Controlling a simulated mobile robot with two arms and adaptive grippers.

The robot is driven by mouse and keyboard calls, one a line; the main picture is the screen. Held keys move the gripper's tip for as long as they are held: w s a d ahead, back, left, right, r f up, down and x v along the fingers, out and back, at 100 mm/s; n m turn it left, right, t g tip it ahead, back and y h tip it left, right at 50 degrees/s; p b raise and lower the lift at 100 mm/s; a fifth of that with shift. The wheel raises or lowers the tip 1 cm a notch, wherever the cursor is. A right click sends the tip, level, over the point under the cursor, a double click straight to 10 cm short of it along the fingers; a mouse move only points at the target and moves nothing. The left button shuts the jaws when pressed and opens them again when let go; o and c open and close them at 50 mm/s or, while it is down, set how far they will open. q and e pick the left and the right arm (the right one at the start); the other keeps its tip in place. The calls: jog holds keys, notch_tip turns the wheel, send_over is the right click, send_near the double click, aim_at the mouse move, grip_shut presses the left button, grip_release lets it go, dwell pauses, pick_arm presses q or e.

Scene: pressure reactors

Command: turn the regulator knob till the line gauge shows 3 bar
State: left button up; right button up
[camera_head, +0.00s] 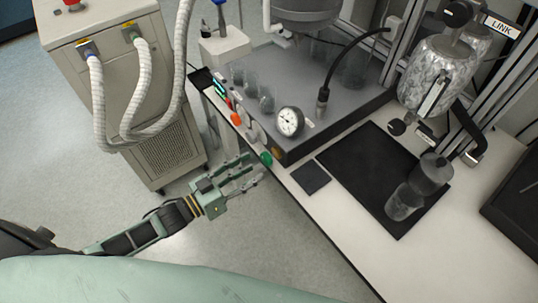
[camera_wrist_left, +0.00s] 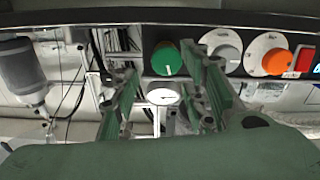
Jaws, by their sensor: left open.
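A green knob (camera_head: 266,158) sits on the front panel of the reactor bench; it also shows in the left wrist view (camera_wrist_left: 166,58), with a pale line on its face. I cannot tell from a label whether it is the regulator knob. A round white gauge (camera_head: 290,122) stands above the panel and shows in the left wrist view (camera_wrist_left: 162,97); its reading is too small to tell. My left gripper (camera_head: 252,169) is open and empty, just short of the green knob. In the wrist view the knob appears between its fingers (camera_wrist_left: 163,76). My right gripper is not in view.
A grey knob (camera_wrist_left: 225,51), an orange knob (camera_wrist_left: 270,54) and a red switch (camera_wrist_left: 305,58) line the same panel. Glass vessels (camera_head: 267,100) stand on the bench. A cabinet with white hoses (camera_head: 140,80) is at the left. The floor around my left arm is free.

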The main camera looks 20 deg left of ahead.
aim_at(265, 163)
pick_arm(q)
jog(key=p+x, duration=0.1)
jog(key=x, duration=0.3)
jog(key=shift+a+r, duration=0.1)
jog(key=shift+r, duration=0.05)
jog(key=x, duration=0.2)
jog(key=shift+w+d, duration=0.25)
jog(key=shift+w, duration=0.1)
jog(key=c, duration=0.5)
jog(key=shift+f, duration=0.25)
jog(key=c, duration=0.3)
jog(key=shift+c, duration=1.1)
jog(key=shift+m, duration=0.3)
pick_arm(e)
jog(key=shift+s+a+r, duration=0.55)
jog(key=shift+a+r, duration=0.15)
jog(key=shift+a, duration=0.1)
